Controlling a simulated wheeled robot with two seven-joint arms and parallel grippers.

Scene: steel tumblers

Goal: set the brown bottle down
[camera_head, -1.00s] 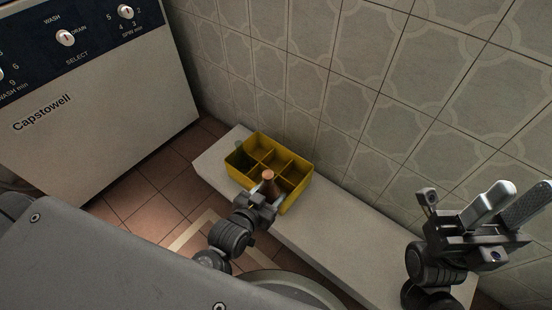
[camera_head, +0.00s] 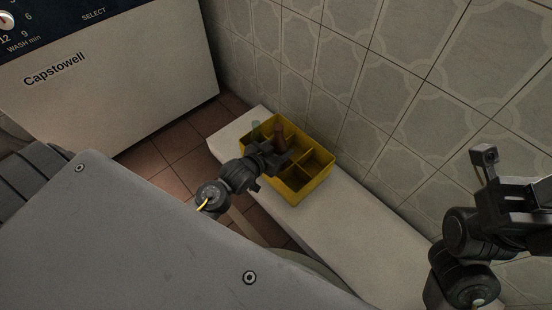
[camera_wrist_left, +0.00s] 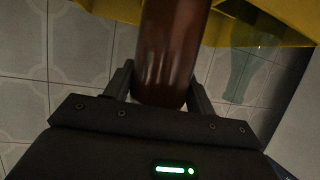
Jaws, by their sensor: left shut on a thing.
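The brown bottle (camera_head: 279,136) is upright in the head view, over the left part of the yellow crate (camera_head: 312,188). My left gripper (camera_head: 274,150) is shut on it from the near left side. In the left wrist view the brown bottle (camera_wrist_left: 168,50) is between the two fingers, with the yellow crate (camera_wrist_left: 222,28) behind it at the top. I cannot tell whether the bottle's base touches the crate's floor. My right gripper (camera_head: 515,195) is at the right edge, far from the crate, with its fingertips cut off.
A green see-through bottle (camera_head: 256,131) stands at the crate's left end, close to the brown one; it also shows in the left wrist view (camera_wrist_left: 240,72). The crate sits on a pale ledge (camera_head: 350,232) along the tiled wall. Compartments at the crate's right look empty.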

